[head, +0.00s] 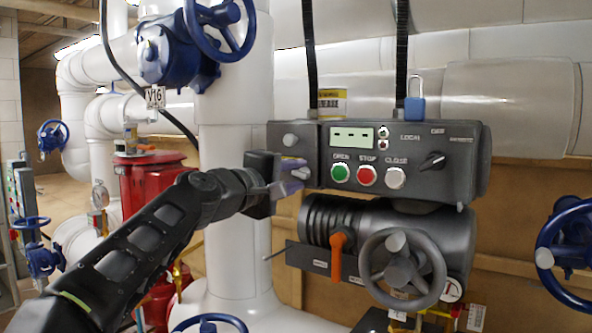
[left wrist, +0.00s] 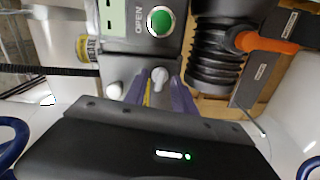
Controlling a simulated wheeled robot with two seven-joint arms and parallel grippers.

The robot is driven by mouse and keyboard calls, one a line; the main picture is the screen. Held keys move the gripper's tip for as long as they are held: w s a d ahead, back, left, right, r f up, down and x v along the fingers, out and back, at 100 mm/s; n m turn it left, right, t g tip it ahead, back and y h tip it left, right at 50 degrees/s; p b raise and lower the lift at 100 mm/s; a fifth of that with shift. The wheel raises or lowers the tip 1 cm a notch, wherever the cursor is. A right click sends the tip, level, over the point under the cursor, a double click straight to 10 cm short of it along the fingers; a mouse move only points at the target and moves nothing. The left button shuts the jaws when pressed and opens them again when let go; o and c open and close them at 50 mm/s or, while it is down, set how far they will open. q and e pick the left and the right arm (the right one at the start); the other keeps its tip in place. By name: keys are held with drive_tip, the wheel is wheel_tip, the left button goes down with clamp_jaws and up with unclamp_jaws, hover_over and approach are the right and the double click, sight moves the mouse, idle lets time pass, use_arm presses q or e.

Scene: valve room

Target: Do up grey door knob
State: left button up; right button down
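A grey door knob (head: 301,173) sits low on the narrow left panel (head: 293,155) of the dark control box. In the left wrist view the knob (left wrist: 159,75) shows between the purple fingertips. My left gripper (head: 290,178) reaches it from the left in the head view. Its fingers (left wrist: 161,88) are apart, one on each side of the knob, with a gap visible on both sides. A second light grey knob (head: 290,140) sits higher on the same panel; it also shows in the left wrist view (left wrist: 114,91). My right gripper is not in view.
The control box (head: 455,165) carries green (head: 340,173), red (head: 367,176) and grey (head: 395,178) buttons. A blue padlock (head: 415,108) hangs above. An orange lever (head: 338,255) and a grey handwheel (head: 402,270) sit below. A white pipe (head: 228,220) stands behind my left arm.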

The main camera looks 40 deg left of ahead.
use_arm(q)
drive_tip(key=shift+w, duration=0.4)
drive_tip(key=shift+c, duration=0.4)
clamp_jaws()
